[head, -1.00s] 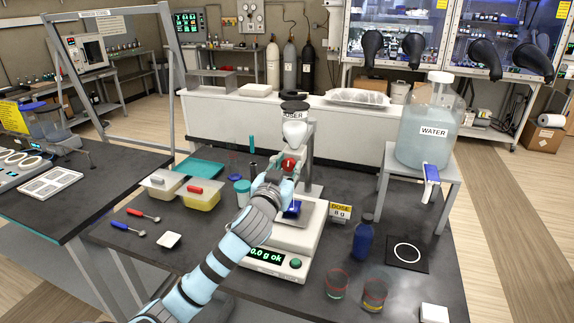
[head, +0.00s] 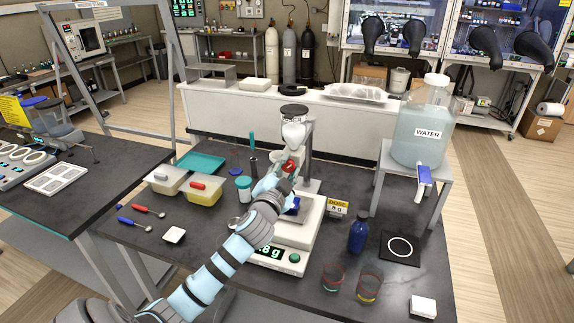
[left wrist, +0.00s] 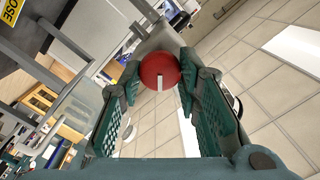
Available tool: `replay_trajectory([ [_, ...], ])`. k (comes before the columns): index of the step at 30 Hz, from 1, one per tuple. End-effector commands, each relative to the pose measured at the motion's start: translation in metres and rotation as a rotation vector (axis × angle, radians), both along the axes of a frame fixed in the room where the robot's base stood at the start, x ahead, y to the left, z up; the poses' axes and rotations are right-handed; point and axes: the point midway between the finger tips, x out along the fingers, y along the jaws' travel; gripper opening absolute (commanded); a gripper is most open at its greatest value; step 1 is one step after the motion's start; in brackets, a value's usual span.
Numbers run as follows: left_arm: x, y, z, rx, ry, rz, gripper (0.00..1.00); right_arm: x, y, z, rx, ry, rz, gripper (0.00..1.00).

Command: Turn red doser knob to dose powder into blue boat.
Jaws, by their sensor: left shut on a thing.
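The red doser knob (head: 289,166) is on the front of the doser (head: 294,133), which stands behind the balance (head: 290,233). My left gripper (head: 284,175) is shut on the knob. In the left wrist view, the round red knob (left wrist: 160,70) with its white mark sits between the two fingertips of the left gripper (left wrist: 158,82). The blue boat (head: 293,207) is on the balance pan below the doser, partly hidden by my gripper. The balance display (head: 270,252) ends in "8 g"; its left part is covered by my arm. My right gripper is not in view.
A water jug (head: 421,140) is on a stand at right. Tubs (head: 203,191), spoons (head: 148,211) and a teal tray (head: 202,163) lie left.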

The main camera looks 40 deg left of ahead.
Motion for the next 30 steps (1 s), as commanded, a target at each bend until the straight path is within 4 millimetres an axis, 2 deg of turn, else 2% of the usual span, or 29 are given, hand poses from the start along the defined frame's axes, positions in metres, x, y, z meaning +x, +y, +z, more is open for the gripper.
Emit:
replay_trajectory([
  [15,0.0002,-0.0002,0.0002,0.027,0.008,-0.001,0.03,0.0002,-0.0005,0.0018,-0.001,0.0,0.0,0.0],
  [16,0.0002,-0.0002,0.0002,0.027,0.008,-0.001,0.32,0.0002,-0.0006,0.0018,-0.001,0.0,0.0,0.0],
  [19,0.0002,-0.0002,0.0002,0.026,0.008,-0.001,0.48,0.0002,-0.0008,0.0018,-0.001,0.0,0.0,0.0],
  [30,-0.0043,-0.0017,-0.0003,0.027,0.009,0.0,0.5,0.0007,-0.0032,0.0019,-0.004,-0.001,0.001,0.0],
])
